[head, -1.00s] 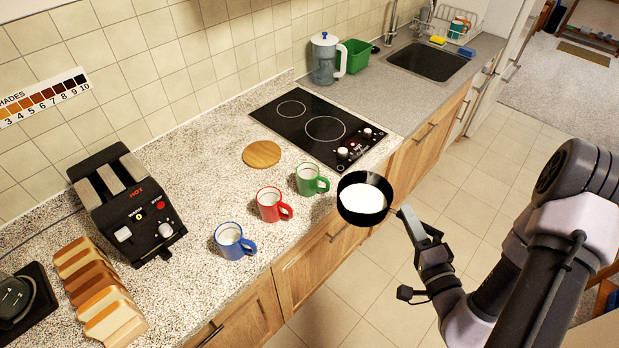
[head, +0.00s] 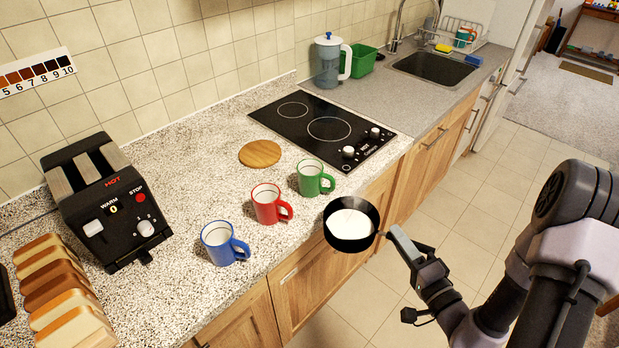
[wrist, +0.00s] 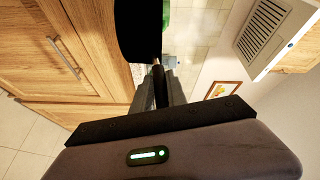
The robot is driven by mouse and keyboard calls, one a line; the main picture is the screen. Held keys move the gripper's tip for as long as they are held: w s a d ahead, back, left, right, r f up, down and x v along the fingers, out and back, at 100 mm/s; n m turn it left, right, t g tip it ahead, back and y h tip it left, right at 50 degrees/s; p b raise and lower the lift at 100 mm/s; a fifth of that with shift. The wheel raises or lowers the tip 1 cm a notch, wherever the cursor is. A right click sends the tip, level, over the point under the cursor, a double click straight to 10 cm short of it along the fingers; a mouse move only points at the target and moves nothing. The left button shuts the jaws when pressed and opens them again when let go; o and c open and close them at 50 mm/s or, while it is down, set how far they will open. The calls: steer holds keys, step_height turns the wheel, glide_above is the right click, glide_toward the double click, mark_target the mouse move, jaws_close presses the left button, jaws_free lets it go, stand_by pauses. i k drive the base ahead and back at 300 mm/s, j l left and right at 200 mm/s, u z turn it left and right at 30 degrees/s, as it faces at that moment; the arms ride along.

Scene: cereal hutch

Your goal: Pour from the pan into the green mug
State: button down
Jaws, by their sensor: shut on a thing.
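The black pan (head: 352,225) holds white liquid and hangs in front of the counter edge, looking level or nearly so. My gripper (head: 397,238) is shut on the pan's handle. In the wrist view the dark pan (wrist: 138,28) is at the top, with its handle between the fingers of my gripper (wrist: 158,88). The green mug (head: 310,178) stands upright on the counter, above and left of the pan in the head view and apart from it. Its handle points right.
A red mug (head: 267,204) and a blue mug (head: 220,243) stand left of the green mug. A round wooden board (head: 260,154) and a black cooktop (head: 325,128) lie behind. A toaster (head: 105,205) and bread slices (head: 65,292) are at left. Floor is open at right.

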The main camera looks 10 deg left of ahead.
mark_target(310, 172)
steer(key=k+l+u, duration=0.15)
steer(key=u, duration=0.35)
steer(key=k+l+u, duration=0.2)
steer(key=u, duration=0.25)
steer(key=l, duration=0.15)
